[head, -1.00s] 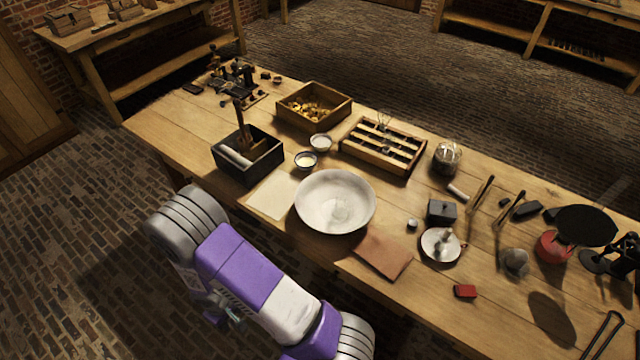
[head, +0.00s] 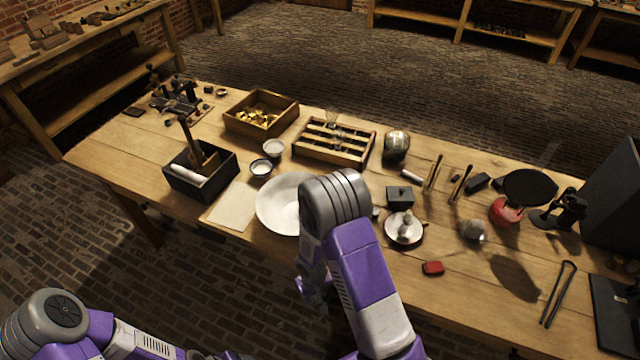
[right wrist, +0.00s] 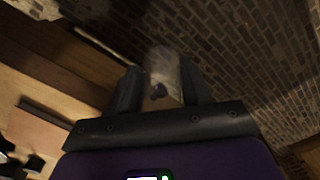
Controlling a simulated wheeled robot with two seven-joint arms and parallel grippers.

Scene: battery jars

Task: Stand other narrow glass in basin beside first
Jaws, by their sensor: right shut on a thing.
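The white basin (head: 272,205) stands near the front edge of the table. My right arm covers its right part, so its contents cannot be made out. My right gripper (right wrist: 160,78) is shut on a narrow clear glass (right wrist: 163,62) in the right wrist view. The glass is blurred and sticks out past the fingers, with brick floor behind it. In the head view this gripper is mostly hidden below my arm, near the table's front edge. Another clear glass (head: 332,116) shows at the wooden rack. My left arm enters at lower left; its gripper is out of view.
A black box with tools (head: 228,172), a pale sheet (head: 232,207) and two small bowls (head: 261,167) lie left of and behind the basin. A jar (head: 396,146), a candle dish (head: 404,229) and a red block (head: 433,268) are to the right.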

